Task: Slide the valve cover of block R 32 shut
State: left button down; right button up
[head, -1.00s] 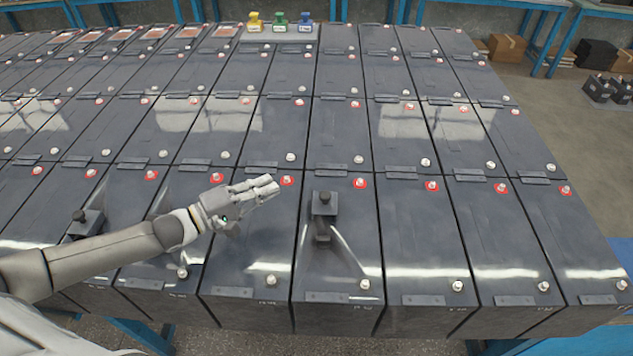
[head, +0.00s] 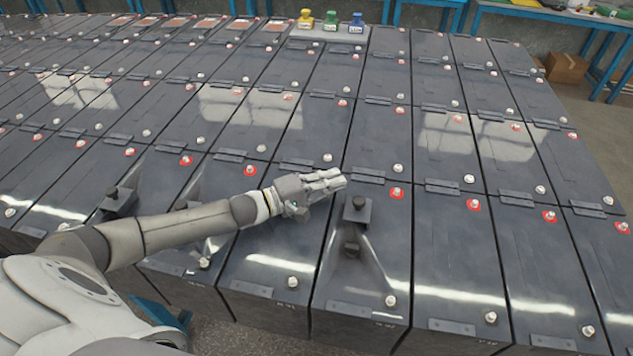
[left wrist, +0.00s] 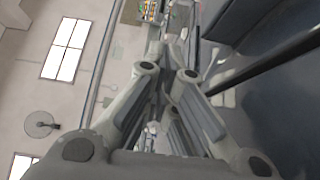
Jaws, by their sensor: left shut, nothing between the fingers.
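A dark valve cover with a round knob (head: 357,208) stands on the far half of a grey battery block (head: 372,285) in the front row. A darker square shape shows just in front of it; I cannot tell whether it is an opening or a reflection. The front label is too small to read, so I cannot confirm it is R 32. My left gripper (head: 338,180) is shut and empty, above the blocks, just behind and left of the knob; contact does not show. Its fingers also show in the left wrist view (left wrist: 166,75). My right gripper is not in view.
A similar knobbed cover (head: 118,201) stands on a block further left, and another is partly hidden by my left arm. White caps and red-ringed terminals stud the blocks. Yellow, green and blue items (head: 331,20) stand on a grey tray at the back.

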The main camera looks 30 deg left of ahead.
aim_at(358, 208)
pick_arm(q)
jog(key=p+x, duration=0.1)
jog(key=x, duration=0.1)
jog(key=shift+w+d+r, duration=0.1)
jog(key=shift+d+r, duration=0.05)
jog(key=shift+d, duration=0.15)
jog(key=shift+s+d+p, duration=0.35)
jog(key=shift+s+p, duration=0.1)
jog(key=shift+s, duration=0.2)
jog(key=shift+s+d+p, duration=0.3)
jog(key=shift+s+p, duration=0.15)
jog(key=shift+s, duration=0.15)
jog(key=shift+s+d, duration=0.25)
jog(key=shift+s, duration=0.15)
